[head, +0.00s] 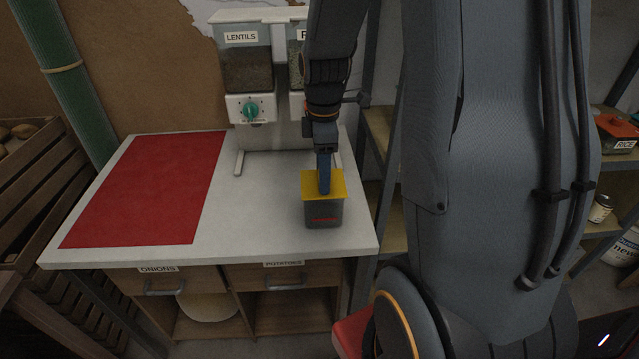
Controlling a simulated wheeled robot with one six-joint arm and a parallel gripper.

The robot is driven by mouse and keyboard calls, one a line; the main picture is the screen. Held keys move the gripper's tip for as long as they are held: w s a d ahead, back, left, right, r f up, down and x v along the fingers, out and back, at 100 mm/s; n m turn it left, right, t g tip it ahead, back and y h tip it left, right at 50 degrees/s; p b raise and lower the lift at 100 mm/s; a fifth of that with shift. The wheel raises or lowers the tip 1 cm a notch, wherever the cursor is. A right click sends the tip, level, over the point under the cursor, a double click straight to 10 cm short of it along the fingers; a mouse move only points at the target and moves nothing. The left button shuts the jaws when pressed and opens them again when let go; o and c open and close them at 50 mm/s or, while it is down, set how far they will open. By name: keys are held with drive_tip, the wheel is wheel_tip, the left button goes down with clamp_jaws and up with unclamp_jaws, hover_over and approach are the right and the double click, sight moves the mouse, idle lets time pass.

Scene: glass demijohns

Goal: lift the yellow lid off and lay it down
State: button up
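A yellow lid (309,184) sits on top of a dark grey, see-through square container (323,213) with a red mark on its front. The container stands upright on the right part of the white counter (262,225). My gripper (324,188) points down at the middle of the lid, with its fingers over the top. Its fingers look close together, but any knob between them is hidden, so I cannot tell whether it grips the lid. The lid looks level and resting on the container.
A red mat (150,190) lies bare on the counter's left part. Behind the container stands a dispenser labelled LENTILS (246,70), with a second one partly hidden by my arm. A slatted wooden crate (35,185) is at the left. Shelves with a RICE container (618,135) stand at the right.

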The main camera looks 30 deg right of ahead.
drive_tip(key=c, duration=0.8)
drive_tip(key=shift+r, duration=0.1)
drive_tip(key=shift+r+p, duration=1.05)
drive_tip(key=shift+p, duration=0.1)
drive_tip(key=shift+r+p, duration=2.1)
drive_tip(key=shift+r, duration=0.3)
